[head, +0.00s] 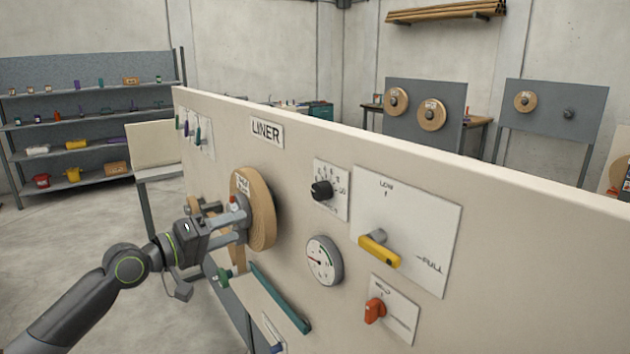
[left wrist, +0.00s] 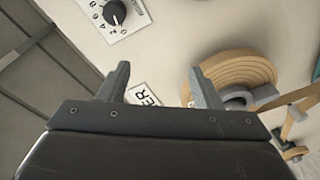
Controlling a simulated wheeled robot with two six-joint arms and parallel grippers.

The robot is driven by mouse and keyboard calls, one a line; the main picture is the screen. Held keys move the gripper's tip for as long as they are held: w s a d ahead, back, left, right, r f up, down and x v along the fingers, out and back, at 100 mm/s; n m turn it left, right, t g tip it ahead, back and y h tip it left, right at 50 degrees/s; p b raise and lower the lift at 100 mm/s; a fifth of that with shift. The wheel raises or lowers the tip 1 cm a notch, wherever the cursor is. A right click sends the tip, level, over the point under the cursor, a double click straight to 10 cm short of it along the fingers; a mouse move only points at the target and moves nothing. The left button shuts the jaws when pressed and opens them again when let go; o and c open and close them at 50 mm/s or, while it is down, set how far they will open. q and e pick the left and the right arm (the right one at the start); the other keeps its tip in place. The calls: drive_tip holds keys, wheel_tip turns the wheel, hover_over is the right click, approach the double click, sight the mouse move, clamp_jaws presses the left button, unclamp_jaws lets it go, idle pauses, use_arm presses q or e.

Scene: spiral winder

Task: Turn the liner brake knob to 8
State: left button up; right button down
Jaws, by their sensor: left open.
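The black liner brake knob (head: 321,190) sits on a white numbered plate (head: 338,203) on the cream panel, below the LINER sign (head: 266,131). In the left wrist view the knob (left wrist: 115,12) is at the top edge, with 0, 2, 4, 6 and 8 around it; I cannot tell its exact setting. My left gripper (head: 238,227) is open and empty, in front of the brown liner roll (head: 262,210) and left of the knob, apart from it. Its fingers (left wrist: 160,86) point up in the left wrist view. My right gripper is not in view.
Right of the knob are a yellow LOW/FULL lever (head: 380,250) and a red-orange knob (head: 374,310). A round gauge (head: 324,261) lies below it. A green bar (head: 281,298) juts below the roll. Shelves (head: 80,130) stand far left.

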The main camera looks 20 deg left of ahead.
use_arm(q)
drive_tip(key=s+d+r+m+g+h, duration=0.1)
drive_tip(key=s+d+r+h, duration=0.1)
drive_tip(key=s+d+r, duration=0.3)
drive_tip(key=p, duration=0.6)
approach(315, 193)
drive_tip(key=x, duration=0.8)
drive_tip(key=shift+w+d+r, duration=0.15)
drive_tip(key=shift+d+r, duration=0.05)
drive_tip(key=shift+w+d+f, duration=0.15)
drive_tip(key=shift+w+d, duration=0.25)
drive_tip(key=shift+w, duration=0.1)
drive_tip(key=shift+c, duration=0.3)
drive_tip(key=c, duration=0.9)
drive_tip(key=shift+c, duration=0.2)
